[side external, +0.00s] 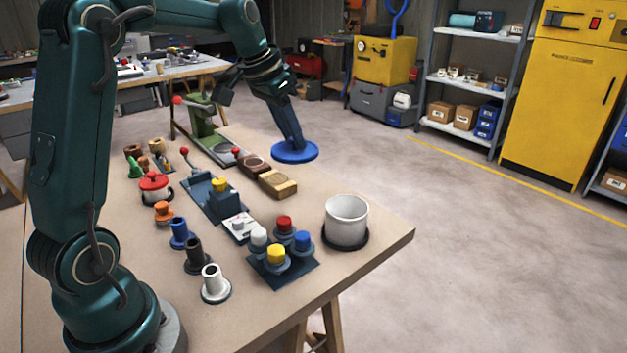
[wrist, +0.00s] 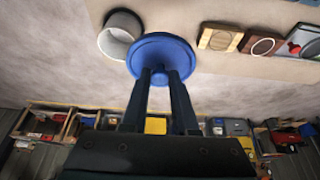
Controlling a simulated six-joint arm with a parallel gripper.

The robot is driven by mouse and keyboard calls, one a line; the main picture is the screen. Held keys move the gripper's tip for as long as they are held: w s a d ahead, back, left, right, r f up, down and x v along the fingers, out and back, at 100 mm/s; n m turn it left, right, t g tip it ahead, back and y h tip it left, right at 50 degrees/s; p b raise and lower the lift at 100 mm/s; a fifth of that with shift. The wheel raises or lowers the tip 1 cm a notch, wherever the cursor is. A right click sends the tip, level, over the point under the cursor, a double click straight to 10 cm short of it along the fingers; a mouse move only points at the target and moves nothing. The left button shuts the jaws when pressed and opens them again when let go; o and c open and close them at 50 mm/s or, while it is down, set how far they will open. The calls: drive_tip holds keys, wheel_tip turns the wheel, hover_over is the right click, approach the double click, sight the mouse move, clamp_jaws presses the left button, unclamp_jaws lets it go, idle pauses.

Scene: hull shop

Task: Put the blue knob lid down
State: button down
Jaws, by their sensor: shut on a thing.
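The blue knob lid (side external: 296,152) is a round blue disc. My gripper (side external: 290,138) is shut on its knob and holds it in the air over the far edge of the table, beyond the wooden blocks. In the wrist view the lid (wrist: 161,52) hangs between my fingertips (wrist: 160,76), its disc facing away from the gripper. A white pot (side external: 346,220) stands open on a dark round base near the table's right corner. The pot also shows in the wrist view (wrist: 119,30), just left of the lid in the picture and partly covered by it.
A red-lidded pot (side external: 154,187) stands at the left. Several coloured pegs and a dark tray of coloured knobs (side external: 283,270) fill the front. Wooden blocks (side external: 278,184) lie behind the pot. A green lever press (side external: 203,122) stands at the back.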

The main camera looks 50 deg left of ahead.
drive_tip(key=shift+s+a+r, duration=0.15)
drive_tip(key=shift+a+r, duration=0.1)
drive_tip(key=shift+a, duration=0.1)
drive_tip(key=shift+a+r+m, duration=0.1)
drive_tip(key=shift+m, duration=0.2)
drive_tip(key=shift+a+f+m+h, duration=0.1)
drive_tip(key=shift+f+m+h, duration=0.2)
drive_tip(key=s+a+f+n, duration=0.1)
drive_tip(key=s+a+f, duration=0.5)
drive_tip(key=a, duration=0.3)
drive_tip(key=w+d+f, duration=0.2)
drive_tip(key=w, duration=0.1)
drive_tip(key=w+d+f, duration=0.2)
drive_tip(key=d, duration=0.1)
drive_tip(key=w+d+f, duration=0.2)
drive_tip(key=w+f, duration=0.1)
drive_tip(key=shift+w+d, duration=0.2)
drive_tip(key=shift+w, duration=0.15)
drive_tip(key=shift+f, duration=1.95)
